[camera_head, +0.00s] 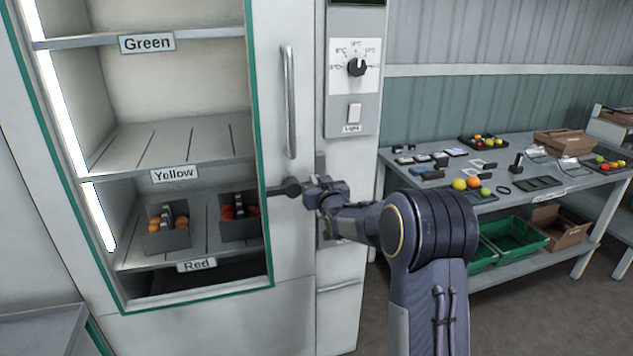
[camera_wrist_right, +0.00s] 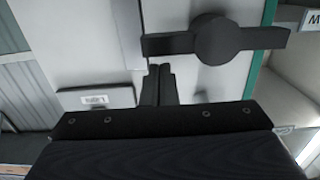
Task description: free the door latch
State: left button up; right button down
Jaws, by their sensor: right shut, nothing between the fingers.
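The door latch (camera_head: 291,187) is a dark round hub with a bar, on the white door frame below the long door handle (camera_head: 290,102). In the right wrist view the latch (camera_wrist_right: 215,40) shows its bar lying nearly level across the picture. My right gripper (camera_head: 312,190) is beside the latch, on its right. Its fingers (camera_wrist_right: 160,72) are shut and empty, with their tips right by the left end of the bar; I cannot tell if they touch it. The door (camera_head: 258,120) has a green-edged window and looks closed. My left gripper is out of view.
A control panel (camera_head: 355,75) with a dial and switch is right of the door. A work table (camera_head: 540,200) with trays stands further right.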

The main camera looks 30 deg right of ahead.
jog(key=shift+f, duration=0.2)
jog(key=shift+f, duration=0.1)
jog(key=shift+d+f+m+b, duration=0.15)
jog(key=shift+m+b, duration=0.25)
jog(key=shift+b, duration=0.35)
jog(key=shift+a+f+m+y+b, duration=0.1)
jog(key=shift+f+m+b, duration=0.8)
jog(key=shift+m+b, duration=1.2)
jog(key=shift+a+f+m+y+b, duration=0.1)
jog(key=shift+f+m+b, duration=0.85)
jog(key=shift+b, duration=2.2)
jog(key=shift+a+f+m+y+b, duration=0.1)
jog(key=shift+f+m+b, duration=0.7)
jog(key=shift+m+b, duration=1.35)
jog(key=shift+n+b, duration=0.45)
jog(key=shift+n, duration=0.05)
